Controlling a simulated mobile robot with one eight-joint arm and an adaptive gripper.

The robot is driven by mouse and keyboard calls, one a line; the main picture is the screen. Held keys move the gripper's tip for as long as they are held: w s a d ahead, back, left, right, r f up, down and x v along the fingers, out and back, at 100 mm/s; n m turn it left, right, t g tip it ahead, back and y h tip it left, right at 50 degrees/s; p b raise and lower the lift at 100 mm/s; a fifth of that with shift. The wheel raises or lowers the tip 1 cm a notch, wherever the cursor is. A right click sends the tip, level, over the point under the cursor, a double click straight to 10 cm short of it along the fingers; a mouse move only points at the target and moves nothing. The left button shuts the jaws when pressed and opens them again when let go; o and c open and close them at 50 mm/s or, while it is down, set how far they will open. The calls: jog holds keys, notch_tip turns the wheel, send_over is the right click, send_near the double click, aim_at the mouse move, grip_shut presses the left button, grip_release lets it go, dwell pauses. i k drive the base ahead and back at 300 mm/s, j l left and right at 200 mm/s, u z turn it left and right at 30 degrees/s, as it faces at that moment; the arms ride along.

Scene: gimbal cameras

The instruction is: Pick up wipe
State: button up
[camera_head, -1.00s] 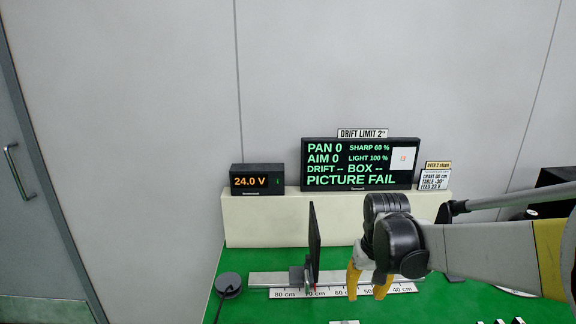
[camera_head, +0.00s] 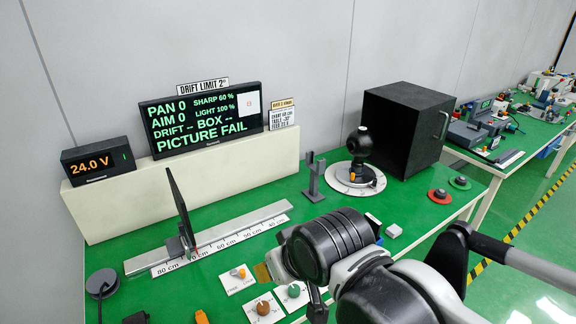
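I cannot make out a wipe for certain. A small pale grey block (camera_head: 394,231) and a white-and-blue item (camera_head: 374,224), partly hidden by my arm, lie on the green bench right of my gripper. My gripper (camera_head: 264,272) is over the front of the bench, pointing left and away from them.
Knobs on white plates (camera_head: 264,307) lie just below my gripper. A ruled rail (camera_head: 215,238) carries an upright dark panel (camera_head: 182,208). A camera (camera_head: 360,145) stands on a round dial beside a black box (camera_head: 406,128).

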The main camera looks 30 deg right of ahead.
aim_at(394, 230)
jog(key=z, duration=1.6)
jog(key=u, duration=1.4)
jog(key=z, duration=1.4)
jog(key=i+l, duration=0.65)
jog(key=l, duration=0.25)
jog(key=i+l, duration=0.35)
jog(key=l+u, duration=0.05)
jog(key=l, duration=0.05)
